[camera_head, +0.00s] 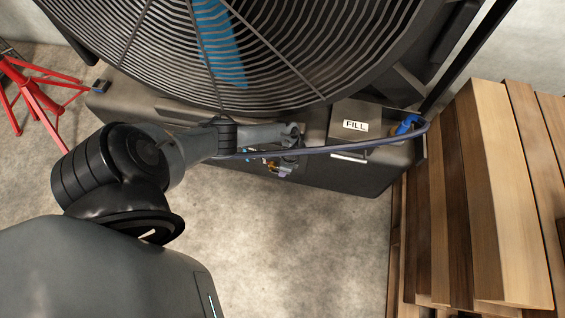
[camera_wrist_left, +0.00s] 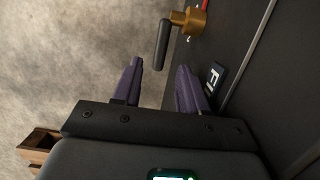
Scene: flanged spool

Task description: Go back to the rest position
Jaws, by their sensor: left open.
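My left gripper (camera_head: 283,168) is at the front of the dark base of a large fan, its jaws small and partly hidden by the wrist in the head view. In the left wrist view the gripper (camera_wrist_left: 160,68) shows two purple fingers spread apart with nothing clamped between them. A brass valve (camera_wrist_left: 188,20) with a black lever handle (camera_wrist_left: 163,45) is on the dark base just ahead. The lever's lower end lines up with the gap between the fingertips; I cannot tell whether it lies between them or beyond. My right gripper is not in view.
The fan grille (camera_head: 250,50) stands above the base (camera_head: 350,182). Stacked wood (camera_head: 480,200) stands far right, a red stand (camera_head: 35,95) at left. The concrete floor (camera_head: 300,250) is clear.

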